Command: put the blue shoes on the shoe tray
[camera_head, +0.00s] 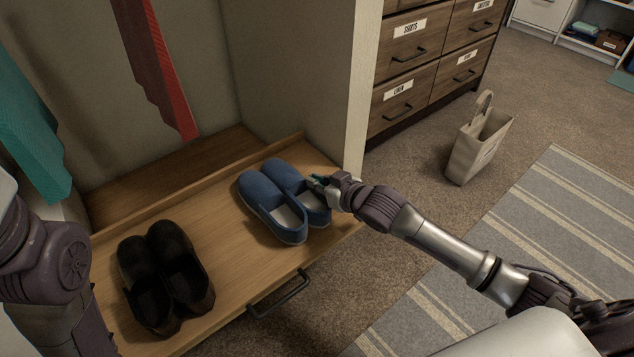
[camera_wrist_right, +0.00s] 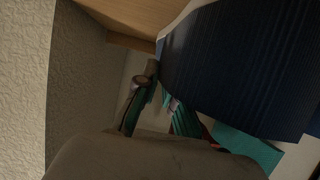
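The blue shoes (camera_head: 274,199) are a pair standing side by side on the wooden shoe tray (camera_head: 225,233), near its right end. My right gripper (camera_head: 319,183) is at the right-hand blue shoe, by its outer side, and appears to touch it. Whether its fingers are closed on the shoe is not clear. In the right wrist view, a dark blue ribbed surface (camera_wrist_right: 245,65), likely a shoe, fills the upper right, close to the fingers. My left arm shows at the left edge of the head view, but its gripper is out of view.
Black shoes (camera_head: 163,277) stand on the tray's left part. The tray has a dark front handle (camera_head: 280,294). A red scarf (camera_head: 158,65) and teal cloth (camera_head: 32,130) hang above. A pale wall panel (camera_head: 362,85) rises right of the tray. A bag (camera_head: 480,142) stands on the carpet.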

